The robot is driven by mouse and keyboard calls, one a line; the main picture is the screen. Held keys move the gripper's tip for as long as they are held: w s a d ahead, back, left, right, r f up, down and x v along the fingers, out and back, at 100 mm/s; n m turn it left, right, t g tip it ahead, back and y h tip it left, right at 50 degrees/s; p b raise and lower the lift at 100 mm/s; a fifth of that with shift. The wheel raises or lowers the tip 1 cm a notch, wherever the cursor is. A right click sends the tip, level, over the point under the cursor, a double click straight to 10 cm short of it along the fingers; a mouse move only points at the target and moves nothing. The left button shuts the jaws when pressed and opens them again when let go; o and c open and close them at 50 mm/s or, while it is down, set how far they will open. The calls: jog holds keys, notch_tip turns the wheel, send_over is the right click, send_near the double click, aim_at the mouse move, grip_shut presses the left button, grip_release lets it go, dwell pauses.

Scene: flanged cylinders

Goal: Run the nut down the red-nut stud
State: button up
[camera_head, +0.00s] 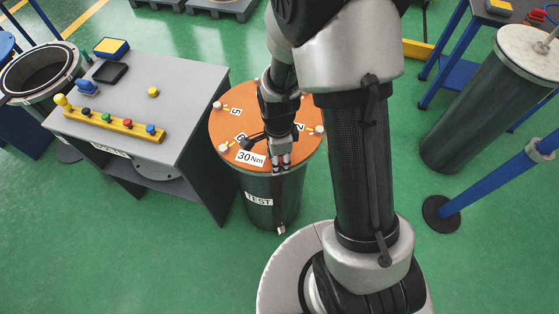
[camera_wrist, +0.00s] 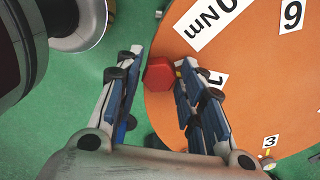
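The red hex nut (camera_wrist: 158,73) sits at the rim of the orange lid (camera_wrist: 255,85) in the wrist view. The two fingers of my gripper (camera_wrist: 159,62) stand on either side of it, with narrow gaps, so the gripper looks open around the nut rather than closed on it. The stud under the nut is hidden. In the head view my gripper (camera_head: 284,163) points down at the near edge of the orange lid (camera_head: 236,108) on the dark "TEST" cylinder (camera_head: 259,199). The nut is too small and covered to judge there.
A white "30Nm" label (camera_head: 249,157) and number tags lie on the lid, with pale fasteners (camera_head: 217,105) around its rim. A grey bench (camera_head: 180,90) with a yellow strip of coloured knobs (camera_head: 112,123) stands close on the left. Another cylinder (camera_head: 480,110) stands right.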

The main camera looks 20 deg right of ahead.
jog(key=shift+o, duration=0.7)
jog(key=shift+r+p, duration=2.4)
jog(key=shift+r, duration=0.6)
jog(key=shift+r, duration=0.1)
jog(key=s+r+n+t, duration=0.1)
jog(key=s+r+n, duration=0.1)
jog(key=r+n, duration=0.5)
jog(key=s+r+n+t, duration=0.1)
jog(key=s+r+n, duration=0.1)
jog(key=r, duration=0.8)
jog(key=s+r+n+t, duration=0.2)
jog(key=s+r+n, duration=0.7)
jog(key=s+n, duration=0.1)
jog(key=shift+s+r+t, duration=0.3)
jog(key=shift+s, duration=0.3)
